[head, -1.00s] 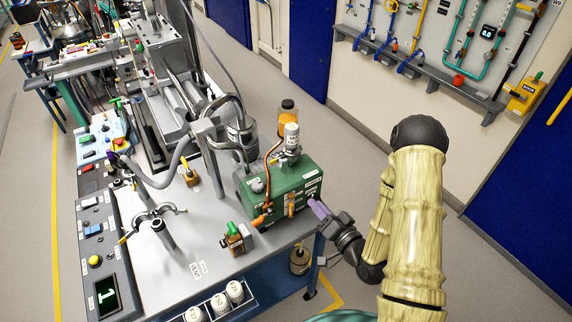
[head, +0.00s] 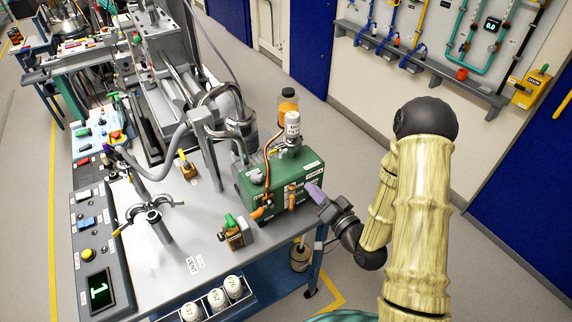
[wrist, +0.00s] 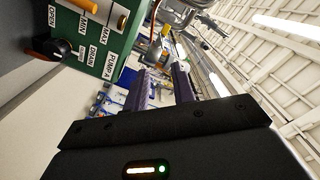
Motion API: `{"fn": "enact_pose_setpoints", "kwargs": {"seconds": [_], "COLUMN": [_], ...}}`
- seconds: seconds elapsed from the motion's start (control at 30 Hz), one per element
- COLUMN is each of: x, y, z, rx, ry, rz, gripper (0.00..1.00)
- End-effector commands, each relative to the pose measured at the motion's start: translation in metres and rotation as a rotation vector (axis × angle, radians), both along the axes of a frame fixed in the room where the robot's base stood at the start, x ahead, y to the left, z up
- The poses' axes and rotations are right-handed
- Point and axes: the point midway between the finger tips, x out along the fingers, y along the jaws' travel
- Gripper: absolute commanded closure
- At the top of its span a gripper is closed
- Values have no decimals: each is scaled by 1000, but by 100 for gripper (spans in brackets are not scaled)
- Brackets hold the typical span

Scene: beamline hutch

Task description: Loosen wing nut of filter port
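A green pump box (head: 252,201) stands at the right edge of the bench, with a white-topped filter canister (head: 292,124) and metal fittings on top. In the wrist view, the pump's labelled face (wrist: 122,48) is at upper left, and metal fittings (wrist: 157,50) show beyond my fingers. I cannot make out the wing nut for certain. My gripper (head: 314,190) is beside the pump's right end, its purple fingers pointing up and left. In the wrist view, my gripper (wrist: 160,86) has its two fingers apart with nothing held between them.
A copper pipe (head: 268,160) and an amber bottle (head: 288,103) stand close to the canister. A post with a clamp (head: 154,216) and a small green-topped valve (head: 233,234) are on the bench (head: 185,228).

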Motion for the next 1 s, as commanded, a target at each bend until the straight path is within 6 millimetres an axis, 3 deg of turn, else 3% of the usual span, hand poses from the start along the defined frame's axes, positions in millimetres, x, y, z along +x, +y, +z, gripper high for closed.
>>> {"fn": "enact_pose_setpoints", "kwargs": {"seconds": [0.2,1.0], "x": [6,115], "y": [6,79], "z": [-3,3], "rx": [2,1], "ry": [-2,0], "rz": [0,-1], "gripper": [75,75]}}
